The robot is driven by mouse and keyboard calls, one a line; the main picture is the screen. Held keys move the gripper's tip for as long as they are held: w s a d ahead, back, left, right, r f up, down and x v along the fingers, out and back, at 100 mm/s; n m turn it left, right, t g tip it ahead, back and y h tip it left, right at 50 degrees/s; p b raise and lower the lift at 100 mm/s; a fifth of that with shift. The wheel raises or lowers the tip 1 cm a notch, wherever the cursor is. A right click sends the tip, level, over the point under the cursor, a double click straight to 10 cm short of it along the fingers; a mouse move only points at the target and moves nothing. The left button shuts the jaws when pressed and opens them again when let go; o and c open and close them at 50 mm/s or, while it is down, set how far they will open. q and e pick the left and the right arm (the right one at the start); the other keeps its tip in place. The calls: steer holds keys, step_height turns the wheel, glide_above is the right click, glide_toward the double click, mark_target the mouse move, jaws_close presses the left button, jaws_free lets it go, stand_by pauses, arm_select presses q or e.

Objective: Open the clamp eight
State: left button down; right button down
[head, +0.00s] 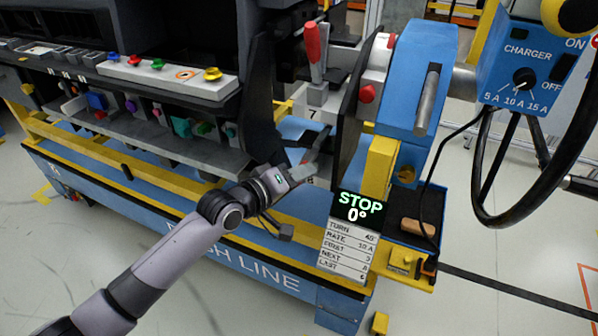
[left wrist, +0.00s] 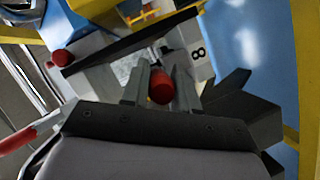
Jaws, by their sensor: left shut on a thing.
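Clamp eight (left wrist: 200,62) is a grey block marked 8 in the left wrist view, with a red-tipped handle (left wrist: 161,88). My left gripper (left wrist: 161,78) is shut on that handle, one finger on each side of the red tip. In the head view my left gripper (head: 318,158) reaches in beside the dark end plate, low in the gap behind the stop sign. There it mostly hides clamp eight, and only a small 8 label shows below the fingers. My right gripper is not in view.
Clamp seven (head: 313,50) stands behind with its red handle upright. A dark end plate (head: 349,120) and a blue housing (head: 408,75) border the gap on the right. A STOP 0° sign (head: 358,206) stands in front.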

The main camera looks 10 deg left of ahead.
arm_select(q)
steer(key=shift+r+g+p, duration=0.3)
steer(key=shift+r+p, duration=0.25)
steer(key=r+g+p, duration=0.1)
steer(key=p, duration=0.3)
steer(key=r+g+y+p, duration=0.1)
steer(key=p, duration=0.3)
steer(key=shift+w+d+r+n+g+y+p, duration=0.1)
steer(key=shift+w+r+n+g+y+p, duration=0.2)
steer(key=shift+w+n, duration=0.1)
steer(key=shift+w+r+g+y+p, duration=0.1)
steer(key=shift+r+g+y+p, duration=0.1)
steer(key=shift+g+y+p, duration=0.15)
steer(key=shift+w+d+r+n+g+y, duration=0.1)
steer(key=shift+w+r+n+g+y, duration=0.25)
steer(key=shift+g, duration=0.5)
steer(key=shift+r, duration=0.1)
steer(key=c, duration=1.1)
jaws_free()
steer(key=shift+o, duration=1)
steer(key=shift+s, duration=0.15)
